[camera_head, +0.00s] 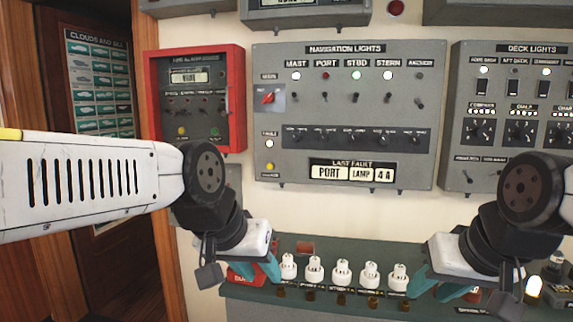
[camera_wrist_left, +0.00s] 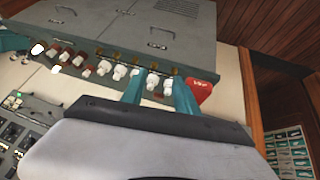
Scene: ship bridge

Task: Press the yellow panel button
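A yellow round button (camera_head: 270,167) sits at the lower left of the grey navigation lights panel (camera_head: 300,110), below a white round light (camera_head: 269,143). A second yellow round piece (camera_head: 181,131) is on the red-framed panel (camera_head: 241,95) to its left. My left gripper (camera_head: 254,272) is below the navigation panel, its teal fingers apart with nothing held. In the left wrist view the same gripper (camera_wrist_left: 159,95) shows spread fingers in front of the white-knobbed console. My right gripper (camera_head: 434,287) is lower right, its teal fingers apart and seemingly empty.
A green console ledge (camera_head: 320,302) with several white fuse-like knobs (camera_head: 342,271) lies below the panels, close to both grippers. The deck lights panel (camera_head: 455,150) is at the right. A bare cream wall strip separates the navigation panel from the ledge.

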